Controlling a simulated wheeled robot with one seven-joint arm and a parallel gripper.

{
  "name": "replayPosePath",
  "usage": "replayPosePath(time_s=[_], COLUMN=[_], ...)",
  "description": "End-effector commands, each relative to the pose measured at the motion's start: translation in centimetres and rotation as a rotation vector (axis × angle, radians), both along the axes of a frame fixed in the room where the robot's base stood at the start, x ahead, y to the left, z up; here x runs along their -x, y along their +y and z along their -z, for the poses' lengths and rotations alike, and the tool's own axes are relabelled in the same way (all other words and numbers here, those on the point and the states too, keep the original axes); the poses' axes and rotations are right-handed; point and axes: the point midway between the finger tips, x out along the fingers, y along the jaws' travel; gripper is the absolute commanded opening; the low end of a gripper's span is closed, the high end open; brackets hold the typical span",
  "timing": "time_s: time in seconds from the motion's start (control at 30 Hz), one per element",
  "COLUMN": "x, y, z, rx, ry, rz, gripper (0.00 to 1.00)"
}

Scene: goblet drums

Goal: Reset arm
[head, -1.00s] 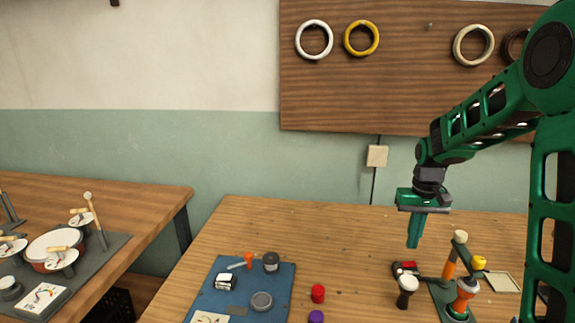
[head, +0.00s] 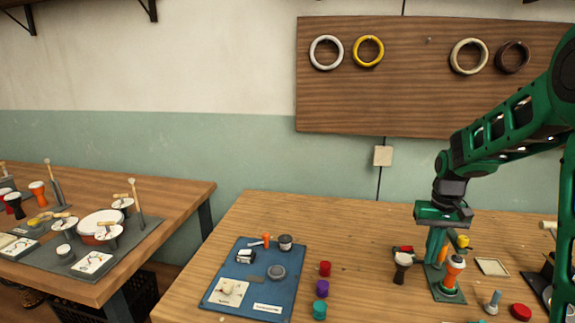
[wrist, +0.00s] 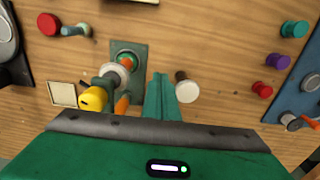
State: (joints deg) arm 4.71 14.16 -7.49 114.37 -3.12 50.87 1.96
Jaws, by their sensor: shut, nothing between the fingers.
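My gripper (head: 432,264) points down above the wooden table with its fingers together and nothing between them. In the head view it overlaps a grey-green stand (head: 447,294) that bears an orange drum (head: 454,268). A dark goblet drum with a pale top (head: 402,266) stands just left of it. In the wrist view the shut fingers (wrist: 162,80) lie between the stand (wrist: 137,55) and the pale-topped drum (wrist: 187,88). A yellow-topped piece (wrist: 93,98) is beside the stand. My arm reaches in from the right and hides part of the table there.
A blue mat (head: 226,273) with small parts lies left on the table. Red (head: 325,268), purple (head: 322,288) and teal (head: 319,310) pieces stand beside it. A pegboard (head: 400,105) with rings hangs on the wall. A second table with drums is at left. The table's back middle is clear.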

Motion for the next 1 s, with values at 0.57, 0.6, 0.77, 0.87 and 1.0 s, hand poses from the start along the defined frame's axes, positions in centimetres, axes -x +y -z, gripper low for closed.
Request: replayPosePath(time_s=[0.57, 0.6, 0.77, 0.87, 1.0], x=[10.1, 11.3, 17.5, 21.4, 26.6], y=[-2.6, -2.8, -3.3, -3.4, -3.1], z=[-4.5, -4.9, -6.1, -6.4, -6.3], rx=[0.017, 0.017, 0.017, 0.014, 0.007], ry=[-0.003, -0.003, -0.003, -0.001, 0.000], rz=[0.118, 0.132, 0.198, 0.240, 0.293], gripper=[0.00, 0.00, 0.00, 0.00, 0.00])
